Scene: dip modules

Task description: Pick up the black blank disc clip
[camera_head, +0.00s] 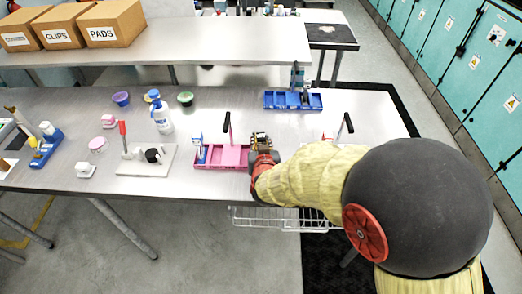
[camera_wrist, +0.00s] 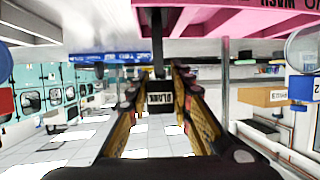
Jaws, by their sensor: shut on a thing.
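My gripper (camera_head: 262,146) is at the right end of the pink tray (camera_head: 221,163), above the table's front part. In the wrist view my gripper (camera_wrist: 160,108) has its two yellow-sided fingers converging on a small black piece with a white lettered label (camera_wrist: 160,98). This looks like the black blank disc clip, held between the fingertips. The lettering is too blurred to read surely. In the head view the held piece is hidden by my gripper. The pink tray also shows along the top of the wrist view (camera_wrist: 240,20).
A white board (camera_head: 133,170) with a black disc lies left of the pink tray. A blue tray (camera_head: 293,107) stands behind my gripper. A spray bottle (camera_head: 161,117) and small bowls stand at the back left.

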